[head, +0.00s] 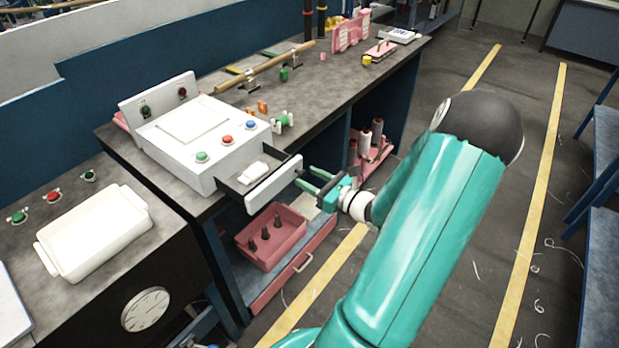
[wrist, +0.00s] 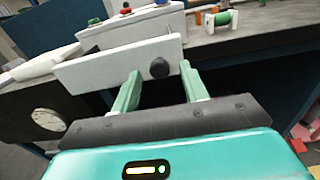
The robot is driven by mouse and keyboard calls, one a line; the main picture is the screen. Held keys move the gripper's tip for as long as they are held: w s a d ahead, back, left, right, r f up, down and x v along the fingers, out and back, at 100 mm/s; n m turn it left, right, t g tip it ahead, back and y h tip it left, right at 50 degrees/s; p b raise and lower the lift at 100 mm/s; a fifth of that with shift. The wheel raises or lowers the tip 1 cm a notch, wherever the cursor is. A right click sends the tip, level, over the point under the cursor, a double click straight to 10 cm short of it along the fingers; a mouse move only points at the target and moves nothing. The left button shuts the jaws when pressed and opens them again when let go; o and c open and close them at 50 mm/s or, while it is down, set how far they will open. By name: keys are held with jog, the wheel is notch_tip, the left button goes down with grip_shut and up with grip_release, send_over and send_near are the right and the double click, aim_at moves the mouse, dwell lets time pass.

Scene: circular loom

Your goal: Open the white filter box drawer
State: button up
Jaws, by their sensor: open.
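The white filter box (head: 185,165) sits on the grey bench top. Its drawer (head: 273,187) is pulled out from the right side, and a small white item (head: 253,173) lies in the dark tray. In the wrist view the white drawer front (wrist: 95,70) has a round black knob (wrist: 159,68). My gripper (head: 309,181) is open just outside the drawer front. In the wrist view its two green fingers (wrist: 160,74) stand apart on either side of the knob. I cannot tell if either finger touches it.
A pink bin (head: 272,240) with dark spools stands on the shelf below the drawer. A white tray (head: 95,235) lies on the nearer bench at left. Pink racks of spools (head: 370,150) stand under the bench. The floor at right is mostly clear.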

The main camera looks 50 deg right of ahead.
jog(key=s, duration=1.3)
jog(key=shift+d, duration=0.2)
jog(key=w+a+r+n+g+y, duration=0.2)
jog(key=w+a+n+g+y, duration=0.15)
jog(key=a+n, duration=0.35)
jog(key=w+a+r+n+g+y, duration=0.25)
jog(key=a+n+g, duration=0.25)
jog(key=a, duration=0.4)
jog(key=w+a+r+n+g+y, duration=0.2)
jog(key=w+a+n+g, duration=0.1)
jog(key=a+n+g, duration=0.4)
jog(key=s+a+r+n+t+h, duration=0.2)
jog(key=a+r+n+h, duration=0.6)
jog(key=n, duration=0.8)
jog(key=a+r+t, duration=0.1)
jog(key=a+r, duration=0.2)
jog(key=a, duration=0.2)
jog(key=shift+s+a+n+h, duration=0.3)
jog(key=shift+s+a, duration=0.05)
jog(key=shift+d+r, duration=0.1)
jog(key=shift+d, duration=0.05)
